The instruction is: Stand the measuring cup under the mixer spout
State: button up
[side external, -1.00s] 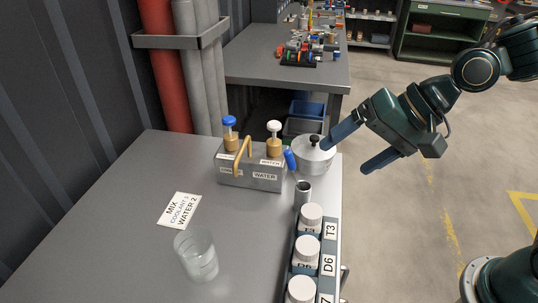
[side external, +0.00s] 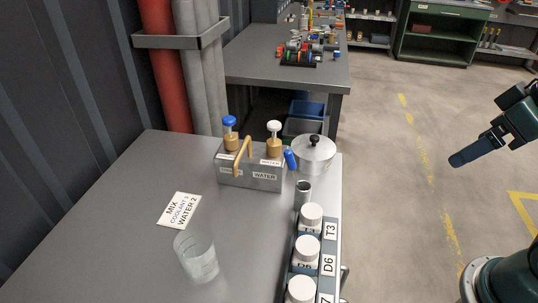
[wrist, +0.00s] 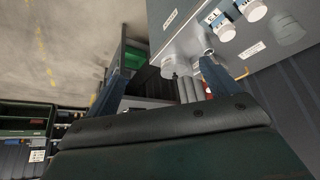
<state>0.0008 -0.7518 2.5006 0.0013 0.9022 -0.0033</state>
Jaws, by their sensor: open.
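The measuring cup (side external: 197,258) is a clear, empty-looking cup standing upright on the near left of the grey table. The mixer (side external: 250,172) is a grey metal box with WATER labels, a blue-topped and a white-topped plunger and a tan handle; it stands farther back. I cannot clearly make out its spout. The cup stands apart from it, in front and to the left. My gripper (side external: 462,158) is off the table's right side, far from the cup, with only one finger clear in the side view. In the wrist view my gripper (wrist: 163,72) is open and empty.
A lidded metal pot (side external: 316,155) stands right of the mixer. A small metal cylinder (side external: 303,195) and a rack (side external: 329,250) of white-capped bottles line the right edge. A MIX card (side external: 179,210) lies left of centre. Bare table surrounds the cup.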

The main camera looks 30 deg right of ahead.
jog(key=shift+w, duration=0.1)
dwell(0.3)
jog(key=w+a+f+m+y, duration=0.4)
jog(key=w+a+f+m, duration=0.1)
jog(key=a, duration=0.4)
jog(key=w+a+f+m+g+y, duration=0.1)
jog(key=w+a+f+m+y, duration=0.3)
jog(key=a+m, duration=0.5)
jog(key=w+a+f+m+g+y, duration=0.1)
jog(key=w+a+f+m+y, duration=0.4)
jog(key=w+a+f+m, duration=0.2)
jog(key=shift+w+a+f, duration=0.2)
jog(key=shift+w+a, duration=1.05)
jog(key=shift+a, duration=0.65)
jog(key=x, duration=0.8)
jog(key=shift+a, duration=0.1)
jog(key=shift+a+f, duration=0.1)
jog(key=shift+a, duration=0.1)
